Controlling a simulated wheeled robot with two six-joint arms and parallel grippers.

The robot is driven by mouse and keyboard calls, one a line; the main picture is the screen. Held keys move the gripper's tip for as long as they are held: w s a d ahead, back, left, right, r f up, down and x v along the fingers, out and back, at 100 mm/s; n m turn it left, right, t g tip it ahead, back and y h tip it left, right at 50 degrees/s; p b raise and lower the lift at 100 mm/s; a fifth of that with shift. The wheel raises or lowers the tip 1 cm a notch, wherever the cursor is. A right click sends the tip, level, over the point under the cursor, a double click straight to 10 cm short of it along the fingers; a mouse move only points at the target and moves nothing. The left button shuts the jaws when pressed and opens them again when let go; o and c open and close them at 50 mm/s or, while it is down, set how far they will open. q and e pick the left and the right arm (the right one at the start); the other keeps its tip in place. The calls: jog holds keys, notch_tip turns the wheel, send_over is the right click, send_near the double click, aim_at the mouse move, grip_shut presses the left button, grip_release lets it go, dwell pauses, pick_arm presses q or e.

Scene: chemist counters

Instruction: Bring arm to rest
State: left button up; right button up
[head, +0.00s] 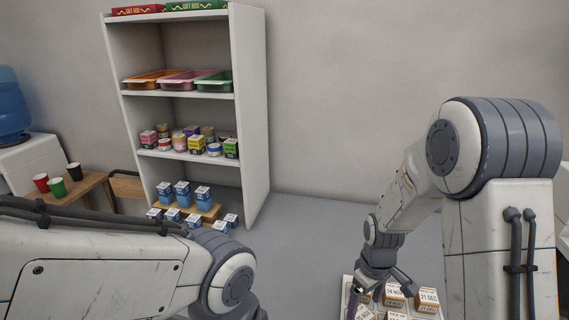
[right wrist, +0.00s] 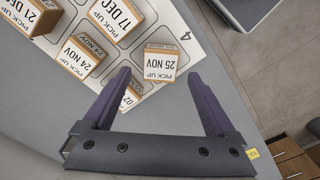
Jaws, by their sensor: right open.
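My right arm (head: 405,190) reaches down at the right of the head view. Its gripper (head: 382,292) is above a white gridded sheet (head: 347,283). In the right wrist view the right gripper (right wrist: 158,76) has its two purple fingers spread apart. A small pick-up box marked 25 NOV (right wrist: 160,63) stands on the sheet just ahead of the fingertips, with a gap on each side. My left arm (head: 110,270) crosses the lower left of the head view; its gripper is out of view.
Other dated boxes, such as 24 NOV (right wrist: 82,57) and 17 DEC (right wrist: 115,18), stand beside it on the sheet. A white shelf (head: 257,120) with trays, jars and boxes stands at the back left.

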aim_at(362, 315)
notch_tip(362, 315, up, 7)
notch_tip(362, 315, down, 13)
jog(key=shift+r, duration=0.1)
notch_tip(362, 315, up, 5)
jog(key=shift+f, duration=0.2)
jog(key=s+d+r, duration=0.7)
jog(key=s+d, duration=0.1)
jog(key=s+d+m+p, duration=0.1)
jog(key=s+d+m, duration=0.2)
jog(key=d+m, duration=0.3)
jog(key=s+d+m+p, duration=0.1)
jog(key=s+d+m, duration=0.3)
jog(key=d, duration=0.4)
jog(key=shift+n, duration=0.3)
jog(key=w+a+f, duration=0.1)
jog(key=w+f, duration=0.1)
jog(key=w, duration=0.1)
jog(key=w+a+f+p, duration=0.1)
jog(key=w+a+f, duration=0.1)
jog(key=w+f, duration=0.1)
jog(key=w+a+f, duration=0.2)
jog(key=w+f, duration=0.1)
jog(key=w, duration=0.2)
jog(key=shift+a+p, duration=0.2)
jog(key=shift+p, duration=0.1)
jog(key=shift+f, duration=0.7)
